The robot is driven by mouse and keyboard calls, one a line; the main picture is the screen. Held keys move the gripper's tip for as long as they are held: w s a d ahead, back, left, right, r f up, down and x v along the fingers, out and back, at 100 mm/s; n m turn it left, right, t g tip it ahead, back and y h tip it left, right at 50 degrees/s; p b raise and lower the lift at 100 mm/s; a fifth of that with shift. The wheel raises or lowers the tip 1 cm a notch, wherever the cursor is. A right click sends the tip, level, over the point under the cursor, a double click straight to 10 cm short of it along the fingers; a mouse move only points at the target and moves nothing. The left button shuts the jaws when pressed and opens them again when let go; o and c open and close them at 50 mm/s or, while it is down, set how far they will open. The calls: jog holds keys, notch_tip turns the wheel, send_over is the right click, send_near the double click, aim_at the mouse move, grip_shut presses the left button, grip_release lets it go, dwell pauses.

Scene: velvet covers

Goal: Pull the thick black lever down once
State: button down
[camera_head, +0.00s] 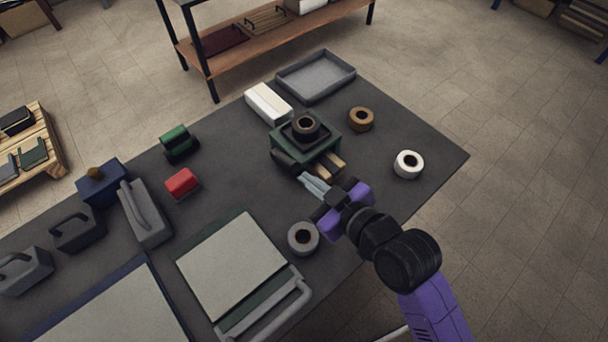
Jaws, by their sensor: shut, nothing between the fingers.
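A dark green press-like device (322,146) stands on the dark table, with a black square part and a round black ring on top. A thick black bar (285,160), which looks like the lever, sticks out low at its front left. Two tan blocks (329,168) show at its front right. My gripper (307,180) is shut and empty, its pale fingertips close to the device's front, just below the bar's near end. I cannot tell whether the tips touch the bar or the device.
A grey tape roll (303,238) lies left of my wrist, and white (408,164) and brown (361,119) rolls lie to the right. A grey-white board with a handle (232,266) lies front left. A white box (268,103) and grey tray (316,76) stand behind.

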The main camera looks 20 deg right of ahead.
jog(key=s+d+b, duration=0.1)
jog(key=s, duration=0.5)
jog(key=shift+s+d+r, duration=0.3)
jog(key=shift+s+d, duration=0.05)
jog(key=shift+d, duration=0.05)
dwell(0.5)
jog(key=s+d+r+m+t+h, duration=0.2)
jog(key=s+d+r+m+t, duration=0.1)
jog(key=s+d+r+m, duration=0.15)
jog(key=s+f+g+h, duration=0.1)
jog(key=s+f, duration=0.1)
jog(key=s, duration=1.4)
jog(key=shift+s+a+m+h, duration=0.3)
jog(key=shift+s+a+m, duration=0.05)
jog(key=shift+a+m, duration=0.1)
